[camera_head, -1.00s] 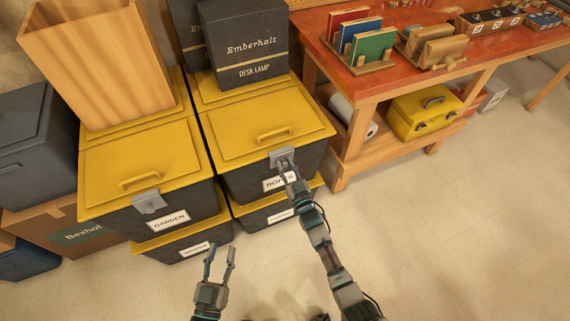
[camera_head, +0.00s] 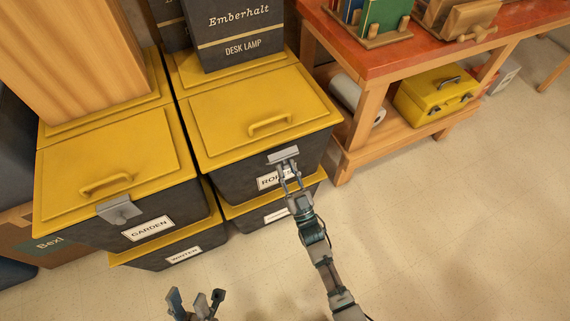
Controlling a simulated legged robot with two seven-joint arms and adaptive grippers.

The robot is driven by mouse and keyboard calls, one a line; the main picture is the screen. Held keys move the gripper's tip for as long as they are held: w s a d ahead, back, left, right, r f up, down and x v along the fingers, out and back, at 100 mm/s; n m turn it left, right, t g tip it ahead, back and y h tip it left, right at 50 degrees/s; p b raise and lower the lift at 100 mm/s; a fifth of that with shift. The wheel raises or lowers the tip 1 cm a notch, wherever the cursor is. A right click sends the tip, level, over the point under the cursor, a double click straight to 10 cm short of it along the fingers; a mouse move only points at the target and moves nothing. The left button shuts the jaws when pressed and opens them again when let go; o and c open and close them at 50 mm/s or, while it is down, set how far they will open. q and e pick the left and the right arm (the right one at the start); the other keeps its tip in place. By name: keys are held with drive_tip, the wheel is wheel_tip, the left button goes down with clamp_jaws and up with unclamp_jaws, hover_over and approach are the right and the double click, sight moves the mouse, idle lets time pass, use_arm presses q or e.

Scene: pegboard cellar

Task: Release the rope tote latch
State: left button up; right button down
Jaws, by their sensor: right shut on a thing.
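The rope tote is a dark bin with a yellow lid (camera_head: 255,105) and a white label (camera_head: 268,182) that my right gripper partly covers. Its grey latch (camera_head: 283,155) sits at the front rim, below the yellow handle. My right gripper (camera_head: 287,178) is at the front of this latch, shut on it, with its fingers pointing up at the tote. The lower part of the latch is partly hidden by the fingers. The lid lies flat on the tote. My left gripper (camera_head: 195,300) is open and empty at the bottom edge, apart from the totes.
The garden tote (camera_head: 110,170), with its own grey latch (camera_head: 118,209), stands to the left. A desk lamp box (camera_head: 238,35) rests on the back of the rope tote's stack. A wooden workbench (camera_head: 385,62) stands to the right. The floor in front is clear.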

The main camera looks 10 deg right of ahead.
drive_tip(key=shift+s+f+b, duration=0.1)
drive_tip(key=shift+f+b, duration=0.3)
drive_tip(key=shift+f, duration=0.1)
drive_tip(key=c, duration=0.9)
unclamp_jaws()
drive_tip(key=shift+r, duration=0.15)
drive_tip(key=v, duration=1.2)
drive_tip(key=shift+f, duration=0.3)
